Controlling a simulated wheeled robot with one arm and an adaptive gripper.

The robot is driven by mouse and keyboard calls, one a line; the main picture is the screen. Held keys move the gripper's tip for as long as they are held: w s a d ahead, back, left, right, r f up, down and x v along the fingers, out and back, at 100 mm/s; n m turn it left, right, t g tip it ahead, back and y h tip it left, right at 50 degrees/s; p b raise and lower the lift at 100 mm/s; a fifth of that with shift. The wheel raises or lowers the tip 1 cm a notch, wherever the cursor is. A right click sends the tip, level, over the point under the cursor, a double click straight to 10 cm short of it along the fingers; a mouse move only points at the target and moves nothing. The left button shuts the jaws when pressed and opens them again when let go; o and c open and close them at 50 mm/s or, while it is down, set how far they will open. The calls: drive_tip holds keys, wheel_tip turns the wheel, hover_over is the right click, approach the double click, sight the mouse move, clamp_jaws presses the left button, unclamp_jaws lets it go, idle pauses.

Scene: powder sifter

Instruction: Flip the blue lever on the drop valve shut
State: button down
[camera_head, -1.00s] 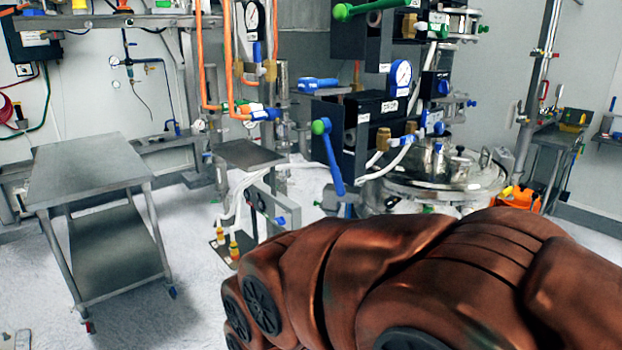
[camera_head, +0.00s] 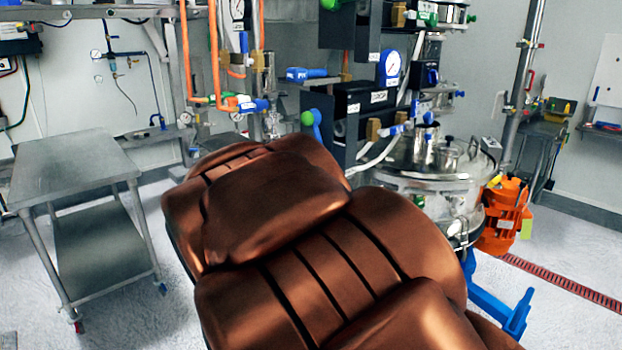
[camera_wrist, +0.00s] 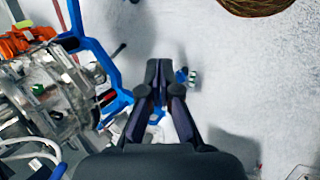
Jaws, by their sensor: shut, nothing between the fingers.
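Several blue-handled valves show in the head view, and I cannot tell which is the drop valve. One blue lever with a green knob (camera_head: 308,118) stands on the black valve block, its lower part hidden behind my arm. A blue handle (camera_head: 305,73) sits higher up, and a blue lever (camera_head: 253,105) is on the orange pipes. My gripper (camera_wrist: 158,70) is shut and empty in the wrist view, pointing down over the floor. A small blue and white part (camera_wrist: 183,76) shows just right of its fingertips. The head view does not show the gripper.
The round steel sifter vessel (camera_head: 425,185) stands behind my arm, with a blue frame (camera_head: 497,298) at its lower right. An orange motor (camera_head: 505,215) is beside it. A steel table (camera_head: 75,170) stands left. Open floor lies right of the gripper in the wrist view (camera_wrist: 240,80).

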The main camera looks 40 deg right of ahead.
drive_tip(key=w+d+r+n+g+h, duration=0.1)
drive_tip(key=w+d+r+h, duration=0.3)
drive_tip(key=w+d, duration=0.4)
drive_tip(key=w+d+r+g+h, duration=0.1)
drive_tip(key=w+d+r+h, duration=0.35)
drive_tip(key=w+d, duration=0.3)
drive_tip(key=w+f+n+t+h, duration=0.1)
drive_tip(key=w+n+h, duration=0.1)
drive_tip(key=w, duration=0.7)
drive_tip(key=w+f+n+t+h+b, duration=0.1)
drive_tip(key=w+n+t+h, duration=0.1)
drive_tip(key=w, duration=0.7)
drive_tip(key=shift+d+n+h, duration=0.2)
drive_tip(key=shift+n+h, duration=0.1)
drive_tip(key=shift+h, duration=0.05)
drive_tip(key=s+d+r+p, duration=0.2)
drive_tip(key=s+d+p, duration=0.1)
drive_tip(key=d, duration=0.7)
drive_tip(key=shift+s+d+p, duration=0.35)
drive_tip(key=shift+s+p, duration=0.05)
drive_tip(key=shift+s, duration=0.15)
